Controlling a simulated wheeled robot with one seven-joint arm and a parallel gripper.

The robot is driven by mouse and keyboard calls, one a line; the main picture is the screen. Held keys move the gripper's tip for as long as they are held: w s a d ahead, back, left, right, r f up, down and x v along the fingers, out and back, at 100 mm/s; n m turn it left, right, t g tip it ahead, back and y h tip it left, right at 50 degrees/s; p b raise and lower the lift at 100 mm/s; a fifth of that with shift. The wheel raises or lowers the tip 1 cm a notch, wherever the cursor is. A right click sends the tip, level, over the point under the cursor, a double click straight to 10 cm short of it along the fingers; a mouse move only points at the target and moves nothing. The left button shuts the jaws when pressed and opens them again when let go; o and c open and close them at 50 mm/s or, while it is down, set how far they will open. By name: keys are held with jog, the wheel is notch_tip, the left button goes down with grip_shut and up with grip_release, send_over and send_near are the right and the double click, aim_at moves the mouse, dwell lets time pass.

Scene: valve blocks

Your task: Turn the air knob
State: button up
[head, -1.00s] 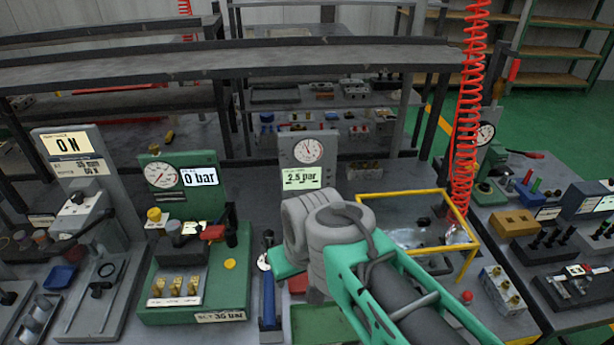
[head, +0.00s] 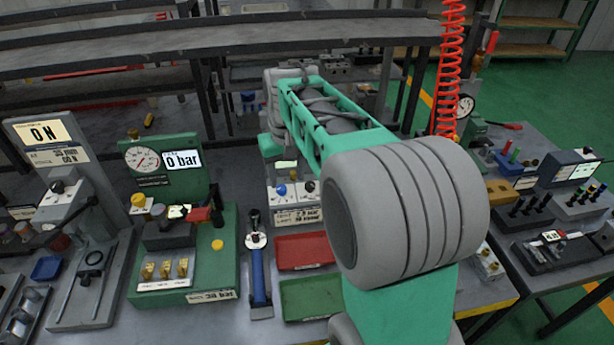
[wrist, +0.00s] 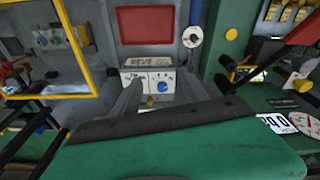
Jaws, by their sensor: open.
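The grey regulator stand shows in the head view with a white front panel (head: 292,205) bearing a blue knob (head: 281,190) and smaller fittings. My arm hides the gauge above it. I cannot read which knob is marked air. In the wrist view the stand appears upside down, with the blue knob (wrist: 161,87) on the white panel beyond the fingers. My gripper (wrist: 159,80) is open and empty, its two grey fingers pointing toward this panel, one on each side of the blue knob in the picture. They look apart from it. In the head view the fingers are hidden.
A red tray (head: 303,251) and a green tray (head: 309,296) lie in front of the stand. A blue-handled tool (head: 259,270) lies left of them. A green block with a 0 bar gauge (head: 182,250) stands farther left. A yellow frame (wrist: 74,45) shows in the wrist view.

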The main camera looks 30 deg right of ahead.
jog(key=m+g, duration=0.1)
jog(key=g, duration=0.1)
send_over(310, 184)
jog(key=f, duration=0.7)
jog(key=shift+s+a+p, duration=0.15)
jog(key=shift+a+p, duration=0.05)
jog(key=shift+p, duration=0.15)
jog(key=shift+d+f, duration=0.2)
jog(key=shift+d, duration=0.05)
notch_tip(310, 184, down, 8)
jog(key=shift+a+r+p, duration=0.1)
jog(key=shift+r+p, duration=0.1)
jog(key=shift+p, duration=0.6)
grip_shut()
